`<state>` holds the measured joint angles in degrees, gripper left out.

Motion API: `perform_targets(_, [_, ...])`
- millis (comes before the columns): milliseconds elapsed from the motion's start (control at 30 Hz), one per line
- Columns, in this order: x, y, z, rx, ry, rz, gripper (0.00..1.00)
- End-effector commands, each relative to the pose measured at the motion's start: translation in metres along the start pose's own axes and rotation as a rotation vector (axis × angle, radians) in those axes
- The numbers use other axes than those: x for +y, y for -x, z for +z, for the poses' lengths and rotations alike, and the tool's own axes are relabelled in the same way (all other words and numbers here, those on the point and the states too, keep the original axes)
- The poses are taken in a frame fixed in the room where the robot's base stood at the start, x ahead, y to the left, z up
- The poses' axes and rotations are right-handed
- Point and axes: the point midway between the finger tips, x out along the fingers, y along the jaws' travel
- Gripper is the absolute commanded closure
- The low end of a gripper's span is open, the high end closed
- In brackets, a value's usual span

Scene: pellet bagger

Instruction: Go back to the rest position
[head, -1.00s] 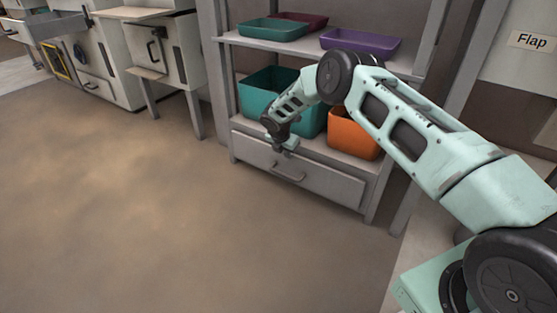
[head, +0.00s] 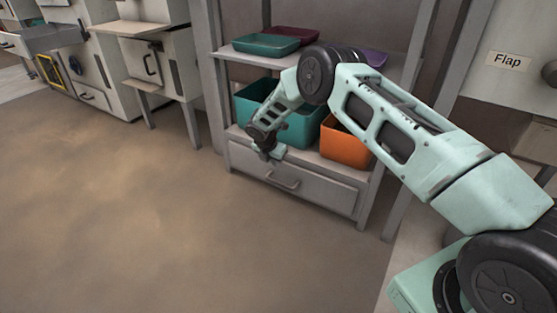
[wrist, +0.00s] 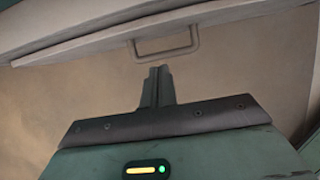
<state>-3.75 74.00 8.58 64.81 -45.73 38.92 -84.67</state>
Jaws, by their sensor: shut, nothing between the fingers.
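My gripper (head: 270,155) hangs in front of the shelf unit, just above the drawer handle (head: 283,182) in the head view. In the wrist view its two fingers (wrist: 158,86) are together with nothing between them. The drawer handle (wrist: 168,45) shows beyond the fingertips there, apart from them as far as I can tell. The drawer (head: 320,190) looks shut in the head view. My arm is bent, reaching from the right over the shelf.
A teal bin (head: 300,130) and an orange bin (head: 342,148) stand on the lower shelf behind my gripper. Trays, teal (head: 265,45) and purple (head: 375,58), lie on the upper shelf. A cabinet (head: 160,60) stands left. The floor (head: 150,220) in front is clear.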

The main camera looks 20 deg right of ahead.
Motion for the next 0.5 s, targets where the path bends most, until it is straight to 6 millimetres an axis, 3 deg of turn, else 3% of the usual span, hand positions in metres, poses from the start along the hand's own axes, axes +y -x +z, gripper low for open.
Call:
perform_targets(33, [0.000, 0.017, 0.000, 0.001, 0.003, 0.000, 1.00])
perform_targets(200, [0.000, 0.043, -0.001, 0.001, 0.004, -0.001, 1.00])
perform_targets(500, [0.000, 0.056, -0.003, 0.003, 0.003, -0.002, 1.00])
